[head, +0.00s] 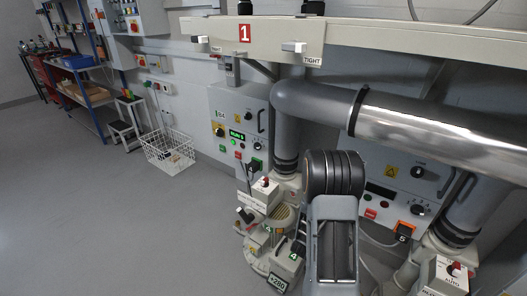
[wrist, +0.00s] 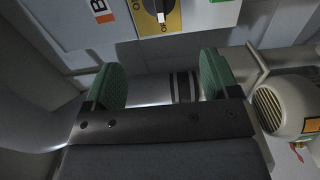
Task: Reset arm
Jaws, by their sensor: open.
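My arm stands in the lower middle of the head view, in front of the blower equipment, and its end is hidden there behind its own links. In the wrist view my gripper (wrist: 165,82) shows two green finger pads set wide apart, with nothing between them. Beyond the fingers is a pale panel with a black rotary switch on a yellow plate (wrist: 158,18). A shiny metal pipe with dark bands (wrist: 150,90) lies behind the gap between the fingers. I cannot tell whether anything touches the fingers.
A control box with a lit green display (head: 237,134) is on the wall. A large metal pipe (head: 440,135) crosses at right. A beam marked 1 (head: 370,36) runs overhead. Blowers (head: 275,230) stand beside my arm. A white wire basket (head: 168,150) sits near the wall. The left floor is clear.

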